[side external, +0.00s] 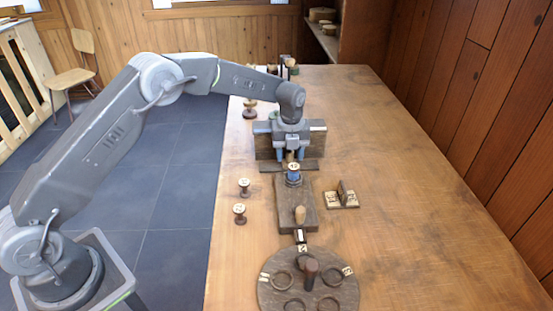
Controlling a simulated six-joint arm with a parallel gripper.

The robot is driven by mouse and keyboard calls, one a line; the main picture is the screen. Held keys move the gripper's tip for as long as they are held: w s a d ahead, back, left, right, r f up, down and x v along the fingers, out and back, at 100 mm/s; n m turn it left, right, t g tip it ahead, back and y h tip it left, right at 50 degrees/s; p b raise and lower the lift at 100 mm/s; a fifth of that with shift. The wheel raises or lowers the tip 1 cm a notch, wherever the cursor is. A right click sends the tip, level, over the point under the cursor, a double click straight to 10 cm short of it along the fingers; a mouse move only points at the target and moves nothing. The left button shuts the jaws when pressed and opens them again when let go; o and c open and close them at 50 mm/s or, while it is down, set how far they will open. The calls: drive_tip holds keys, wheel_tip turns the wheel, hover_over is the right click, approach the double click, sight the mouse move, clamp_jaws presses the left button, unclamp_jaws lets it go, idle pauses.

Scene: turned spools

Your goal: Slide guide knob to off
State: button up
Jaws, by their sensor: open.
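A pale wooden knob (300,213) stands upright near the front end of a dark wooden board (311,218). It looks like the guide knob, but I cannot read any off mark beside it. A small black and white piece (300,236) sits at the board's front edge. A blue spool with a pale, marked top (293,175) stands just below and in front of the fingers. I cannot tell whether they touch it. My gripper is well behind the knob.
A round dark turntable (318,299) with ring-shaped seats and a central post is at the front. A small labelled stand (342,198) is right of the board. Two spools (244,186) (239,212) stand at left. A dark upright block (264,142) is behind. The table's right side is clear.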

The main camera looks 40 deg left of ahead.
drive_tip(key=shift+r, duration=3.15)
clamp_jaws()
drive_tip(key=shift+r, duration=1.95)
